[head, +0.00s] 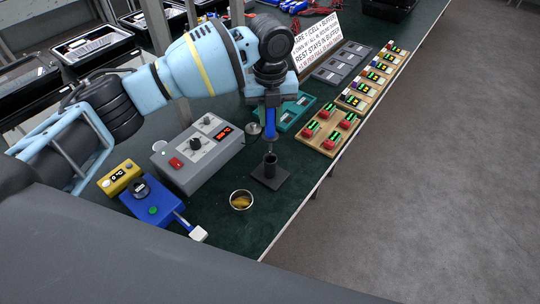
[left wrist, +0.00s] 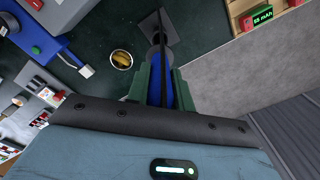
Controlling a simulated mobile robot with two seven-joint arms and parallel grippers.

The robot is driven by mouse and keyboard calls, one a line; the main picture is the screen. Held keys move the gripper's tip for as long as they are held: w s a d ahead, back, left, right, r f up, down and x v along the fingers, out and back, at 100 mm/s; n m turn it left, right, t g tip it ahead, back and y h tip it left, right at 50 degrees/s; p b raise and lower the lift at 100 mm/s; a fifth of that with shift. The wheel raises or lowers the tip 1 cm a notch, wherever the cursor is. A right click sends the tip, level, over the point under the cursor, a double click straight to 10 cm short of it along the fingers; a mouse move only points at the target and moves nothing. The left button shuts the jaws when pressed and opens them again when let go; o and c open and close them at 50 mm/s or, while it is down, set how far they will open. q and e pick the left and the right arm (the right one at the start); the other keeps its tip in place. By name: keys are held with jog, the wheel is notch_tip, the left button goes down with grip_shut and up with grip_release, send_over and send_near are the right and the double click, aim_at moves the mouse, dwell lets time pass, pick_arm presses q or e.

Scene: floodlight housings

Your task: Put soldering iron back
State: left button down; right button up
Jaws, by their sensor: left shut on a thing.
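My left gripper (head: 271,103) points down and is shut on the soldering iron (head: 271,125) by its blue handle. The iron is upright, directly above the small black stand (head: 280,178), which has a dark upright tube on a flat square base. The iron's lower end is at or just over the tube's mouth; I cannot tell whether it is inside. In the left wrist view the green fingers (left wrist: 159,82) clasp the blue handle, and part of the stand's base (left wrist: 153,22) shows beyond them. My right gripper is not in view.
A round tin (head: 241,207) stands left of the stand. Further left are the grey soldering station (head: 211,160), a blue box (head: 155,203) and a yellow meter (head: 116,178). A wooden tray (head: 310,137) lies behind right. The bench edge is to the right.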

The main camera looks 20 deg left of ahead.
aim_at(270, 149)
pick_arm(q)
jog(key=shift+f, duration=4.2)
jog(key=shift+f, duration=0.25)
jog(key=c, duration=1.2)
grip_release()
jog(key=shift+c, duration=0.2)
jog(key=shift+r, duration=0.15)
notch_tip(270, 149, up, 12)
jog(key=shift+r, duration=0.2)
